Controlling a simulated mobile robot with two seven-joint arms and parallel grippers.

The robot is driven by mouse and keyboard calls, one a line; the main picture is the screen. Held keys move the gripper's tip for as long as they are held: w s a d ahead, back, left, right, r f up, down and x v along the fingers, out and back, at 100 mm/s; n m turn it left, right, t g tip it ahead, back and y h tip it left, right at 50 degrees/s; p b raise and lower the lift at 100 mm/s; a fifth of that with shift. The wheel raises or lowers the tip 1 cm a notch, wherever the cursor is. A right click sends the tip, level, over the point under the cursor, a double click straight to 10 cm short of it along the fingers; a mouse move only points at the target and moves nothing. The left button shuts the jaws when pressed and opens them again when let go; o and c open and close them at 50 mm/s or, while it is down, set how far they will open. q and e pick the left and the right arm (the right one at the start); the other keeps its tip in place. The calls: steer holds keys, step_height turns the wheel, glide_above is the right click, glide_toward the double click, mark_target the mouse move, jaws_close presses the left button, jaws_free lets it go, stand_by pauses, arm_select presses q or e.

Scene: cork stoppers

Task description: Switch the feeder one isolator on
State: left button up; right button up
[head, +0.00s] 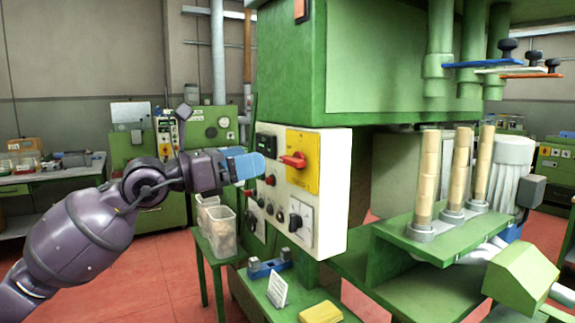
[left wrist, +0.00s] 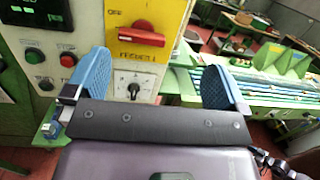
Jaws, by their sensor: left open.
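The feeder one isolator is a red rotary handle (head: 294,160) on a yellow plate (head: 303,172), on the white control panel of the green machine. In the left wrist view the red handle (left wrist: 137,36) lies about horizontal, with "OFF" printed at the plate's upper left and a label under it that seems to read "FEEDER 1". My left gripper (head: 246,165) has blue fingers and is open just left of the panel in the head view. In the left wrist view its fingers (left wrist: 158,72) are spread wide with nothing between them, and the handle appears beyond, apart from both. My right gripper is not in view.
Below the isolator is a black selector knob (head: 297,221) on a white plate. Push buttons (head: 270,180) and a dark display (head: 266,144) sit on the panel's left. Clear bins (head: 219,228) stand below my left gripper. Cork-filled tubes (head: 428,178) stand at right.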

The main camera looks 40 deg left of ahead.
mark_target(287, 164)
arm_select(q)
steer(key=w+d, duration=0.1)
steer(key=w, duration=0.2)
steer(key=w+f+y+b, duration=0.1)
steer(key=w, duration=0.2)
steer(key=w+d+f+y+b, duration=0.1)
steer(key=w, duration=0.3)
steer(key=shift+d+g, duration=0.3)
steer(key=shift+d, duration=0.05)
steer(key=shift+w+d, duration=0.15)
steer(key=shift+w, duration=0.1)
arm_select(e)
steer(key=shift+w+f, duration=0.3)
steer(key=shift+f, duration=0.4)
arm_select(q)
steer(key=shift+c, duration=0.2)
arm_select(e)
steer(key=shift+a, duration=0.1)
arm_select(q)
steer(key=c, duration=0.8)
steer(key=shift+c, duration=0.2)
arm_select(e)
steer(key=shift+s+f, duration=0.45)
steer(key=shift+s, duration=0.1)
